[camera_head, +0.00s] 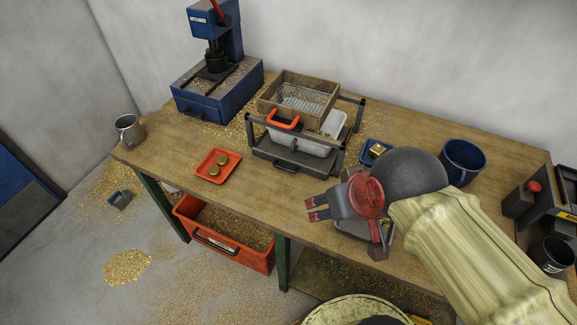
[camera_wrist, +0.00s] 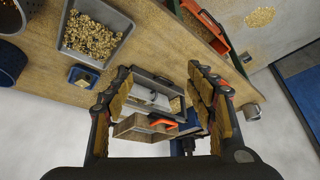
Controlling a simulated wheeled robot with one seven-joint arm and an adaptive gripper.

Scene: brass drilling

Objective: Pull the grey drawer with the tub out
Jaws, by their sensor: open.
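The grey drawer (camera_head: 312,171) sits low in a dark metal frame on the workbench, with a dark bar handle (camera_head: 285,168) on its front. A white tub (camera_head: 312,147) stands on it, under the frame's upper rails. The drawer appears pushed in. My gripper (camera_head: 311,209) is open and empty above the bench, in front and to the right of the drawer, apart from the handle. In the wrist view the frame with the pale tub (camera_wrist: 150,97) shows upside down between my open fingers (camera_wrist: 160,85).
An orange tray (camera_head: 230,165) with brass pieces lies left of the drawer. A grey tray of chips (camera_wrist: 110,20) is near my gripper. Bare bench lies before the drawer.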

